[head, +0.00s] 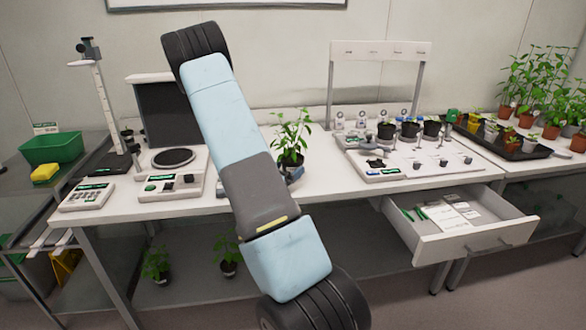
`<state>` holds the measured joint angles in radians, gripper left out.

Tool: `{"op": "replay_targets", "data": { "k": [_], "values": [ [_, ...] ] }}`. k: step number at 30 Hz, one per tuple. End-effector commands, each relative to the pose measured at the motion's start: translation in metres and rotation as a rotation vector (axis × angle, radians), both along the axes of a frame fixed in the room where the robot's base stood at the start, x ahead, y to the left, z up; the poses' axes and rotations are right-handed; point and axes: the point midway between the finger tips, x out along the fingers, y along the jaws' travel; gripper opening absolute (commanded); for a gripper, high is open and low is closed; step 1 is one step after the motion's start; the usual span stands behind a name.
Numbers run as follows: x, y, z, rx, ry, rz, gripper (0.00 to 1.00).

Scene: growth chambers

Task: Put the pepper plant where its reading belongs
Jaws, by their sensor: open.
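A leafy green plant (292,135) stands on the white bench, just right of my arm. My arm crosses the middle of the view, and my gripper is not visible. Left of my arm is a measuring station with a round dark plate (173,157), a dark backboard (162,112) and a small keypad device (87,197). Its displays are too small to read.
A white panel (415,163) with knobs and dark pots stands right of centre. An open drawer (470,240) juts out below it. A dark tray (510,149) of small pots and several tall plants (535,85) stand at right. A green bin (52,148) is at left; potted plants (157,264) sit below the bench.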

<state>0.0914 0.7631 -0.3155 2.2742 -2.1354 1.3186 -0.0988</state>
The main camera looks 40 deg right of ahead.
Motion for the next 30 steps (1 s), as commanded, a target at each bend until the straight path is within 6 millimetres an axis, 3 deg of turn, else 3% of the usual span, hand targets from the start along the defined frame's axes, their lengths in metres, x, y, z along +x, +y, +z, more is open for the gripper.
{"op": "replay_targets", "data": {
  "k": [9, 17, 30],
  "values": [
    [0.009, -0.039, 0.000, 0.000, 0.000, -0.003, 1.00],
    [0.010, -0.042, 0.000, 0.000, 0.000, -0.001, 1.00],
    [0.010, -0.042, 0.000, -0.001, 0.000, -0.002, 0.59]
  ]
}}
